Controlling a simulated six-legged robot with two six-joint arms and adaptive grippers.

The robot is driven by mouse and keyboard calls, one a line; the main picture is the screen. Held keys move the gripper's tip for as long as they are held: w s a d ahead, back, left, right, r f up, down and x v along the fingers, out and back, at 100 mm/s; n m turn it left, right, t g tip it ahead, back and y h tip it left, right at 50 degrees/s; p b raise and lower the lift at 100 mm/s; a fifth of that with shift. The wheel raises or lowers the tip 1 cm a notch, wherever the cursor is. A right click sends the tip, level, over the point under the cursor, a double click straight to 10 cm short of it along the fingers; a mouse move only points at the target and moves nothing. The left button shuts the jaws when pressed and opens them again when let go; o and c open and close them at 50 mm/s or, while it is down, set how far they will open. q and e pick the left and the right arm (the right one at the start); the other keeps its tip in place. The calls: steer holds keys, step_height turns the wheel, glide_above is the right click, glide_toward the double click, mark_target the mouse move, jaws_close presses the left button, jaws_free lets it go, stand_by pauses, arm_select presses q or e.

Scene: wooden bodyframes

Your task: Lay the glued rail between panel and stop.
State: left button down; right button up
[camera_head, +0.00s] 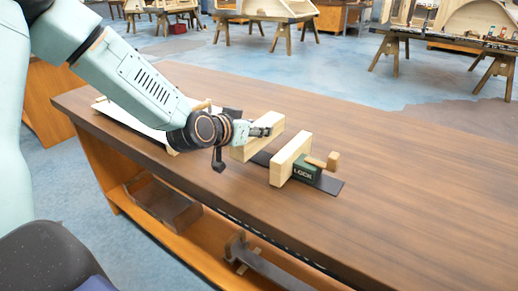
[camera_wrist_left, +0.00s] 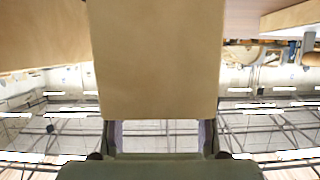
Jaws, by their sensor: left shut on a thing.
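My left gripper (camera_head: 266,131) is shut on a pale wooden rail (camera_head: 250,150), which sits over a dark flat bar on the bench. In the left wrist view the rail (camera_wrist_left: 158,60) is a broad tan block between the fingers. Right of it, apart by a gap, stands a second pale wooden block, the stop (camera_head: 288,160), against a green lock (camera_head: 307,171) with a wooden handle. A pale panel (camera_head: 133,118) with wooden edges lies left, partly hidden by my arm. I cannot make out glue. My right gripper is not in view.
The brown bench top (camera_head: 420,190) is clear to the right. The dark bar (camera_head: 328,184) sticks out past the lock. Other workbenches stand far behind.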

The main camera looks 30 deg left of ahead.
arm_select(q)
steer(key=shift+a+f, duration=0.1)
steer(key=shift+f, duration=0.25)
steer(key=shift+s+a+f, duration=0.1)
steer(key=shift+a+f, duration=0.05)
steer(key=shift+f, duration=0.1)
step_height(320, 180, down, 3)
steer(key=shift+s+r+b, duration=0.1)
steer(key=shift+s+b, duration=0.05)
steer(key=shift+b, duration=0.8)
steer(key=shift+w, duration=0.25)
steer(key=shift+s+f, duration=0.2)
steer(key=shift+s, duration=0.05)
steer(key=c, duration=1)
jaws_free()
steer(key=shift+c, duration=0.2)
steer(key=o, duration=0.3)
steer(key=shift+w+f, duration=0.1)
steer(key=shift+w, duration=0.1)
steer(key=shift+o, duration=0.2)
steer(key=shift+s, duration=0.15)
